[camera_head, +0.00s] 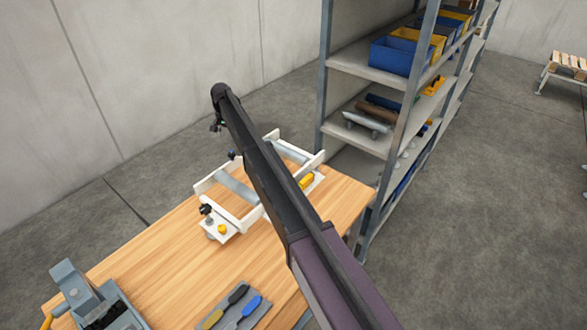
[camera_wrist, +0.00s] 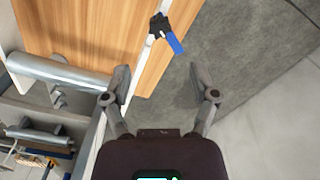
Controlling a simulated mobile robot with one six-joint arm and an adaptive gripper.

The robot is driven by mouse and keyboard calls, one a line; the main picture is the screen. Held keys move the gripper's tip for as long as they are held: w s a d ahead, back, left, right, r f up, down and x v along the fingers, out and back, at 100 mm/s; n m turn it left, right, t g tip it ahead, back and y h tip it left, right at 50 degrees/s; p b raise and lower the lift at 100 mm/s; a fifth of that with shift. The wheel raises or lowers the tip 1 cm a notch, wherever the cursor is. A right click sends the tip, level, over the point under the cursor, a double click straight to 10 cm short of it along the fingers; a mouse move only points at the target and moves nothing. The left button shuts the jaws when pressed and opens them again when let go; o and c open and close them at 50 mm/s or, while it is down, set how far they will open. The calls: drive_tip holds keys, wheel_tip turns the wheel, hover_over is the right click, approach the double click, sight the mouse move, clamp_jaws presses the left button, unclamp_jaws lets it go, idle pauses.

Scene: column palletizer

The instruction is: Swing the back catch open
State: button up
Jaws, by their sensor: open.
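A white frame fixture with metal rollers (camera_head: 203,188) stands on the wooden table. The back catch (camera_wrist: 166,33), a blue lever on a black pivot, sits on the frame's edge at the top of the wrist view. In the head view a small dark blue part (camera_head: 232,155) on the frame's far side looks like the same catch. My gripper (camera_wrist: 164,80) is open and empty, its fingertips apart from the catch, which lies ahead of them. In the head view my gripper (camera_head: 217,125) is small and dark beyond the far table edge. My arm hides part of the frame.
A front black knob (camera_head: 206,209) and yellow parts sit on the frame. A grey vise-like device (camera_head: 82,290) and a mat with coloured-handled tools (camera_head: 232,306) lie on the near table. A shelf rack (camera_head: 350,65) with bins stands at the right. Bare floor lies behind the table.

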drive_tip(key=shift+r+p, duration=2.5)
drive_tip(key=shift+r, duration=0.35)
drive_tip(key=shift+n, duration=0.6)
drive_tip(key=s+d+f+b, duration=0.3)
drive_tip(key=s+d, duration=0.2)
drive_tip(key=d, duration=0.3)
drive_tip(key=s+d+f+b, duration=0.3)
drive_tip(key=s+d, duration=0.3)
drive_tip(key=d, duration=0.3)
drive_tip(key=s+d+f+b, duration=0.4)
drive_tip(key=s+d, duration=0.2)
drive_tip(key=d, duration=0.3)
drive_tip(key=s+d+f+b, duration=0.2)
drive_tip(key=s+d, duration=0.7)
drive_tip(key=s, duration=0.3)
drive_tip(key=s+d+f+n+b, duration=0.1)
drive_tip(key=s+d+f+b, duration=0.1)
drive_tip(key=s+d, duration=0.7)
drive_tip(key=s, duration=0.4)
drive_tip(key=shift+s+f+b, duration=0.3)
drive_tip(key=shift+f+b, duration=0.1)
